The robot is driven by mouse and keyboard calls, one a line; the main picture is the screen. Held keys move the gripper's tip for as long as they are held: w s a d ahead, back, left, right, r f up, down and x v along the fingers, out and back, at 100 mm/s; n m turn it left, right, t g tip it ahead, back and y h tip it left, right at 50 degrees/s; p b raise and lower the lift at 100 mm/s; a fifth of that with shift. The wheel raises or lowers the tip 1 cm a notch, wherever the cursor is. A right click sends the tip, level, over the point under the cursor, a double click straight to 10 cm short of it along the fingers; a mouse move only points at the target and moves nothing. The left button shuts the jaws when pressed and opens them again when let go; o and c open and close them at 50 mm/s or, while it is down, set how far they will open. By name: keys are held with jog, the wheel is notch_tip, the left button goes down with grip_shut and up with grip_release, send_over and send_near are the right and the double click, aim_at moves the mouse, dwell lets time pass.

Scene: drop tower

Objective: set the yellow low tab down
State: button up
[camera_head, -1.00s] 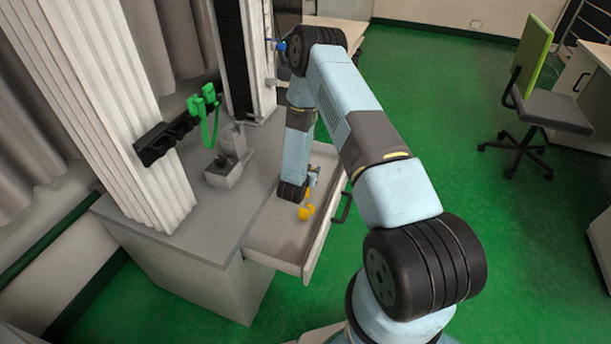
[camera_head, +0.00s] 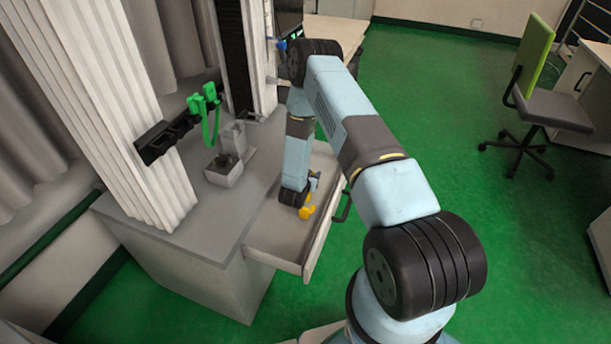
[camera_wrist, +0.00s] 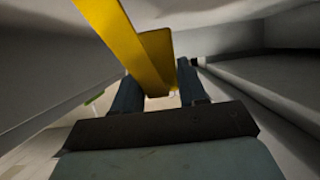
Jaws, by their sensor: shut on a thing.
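The yellow low tab (camera_head: 307,211) is in the open drawer (camera_head: 268,235) of the grey cabinet, low over or on the drawer floor; I cannot tell whether it touches the floor. In the wrist view the yellow low tab (camera_wrist: 128,42) is a long bright yellow piece running up to the left from between the fingers. My gripper (camera_wrist: 165,93) is shut on it. In the head view most of my gripper is hidden behind my arm.
A grey cabinet top (camera_head: 205,225) lies left of the drawer, with a small grey block-like device (camera_head: 227,165) on it. A black rack (camera_head: 165,138) with a green clip-like piece (camera_head: 208,112) is fixed to the white column. The drawer's dark handle (camera_head: 342,207) is on its right side.

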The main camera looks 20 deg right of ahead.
jog(key=o, duration=1)
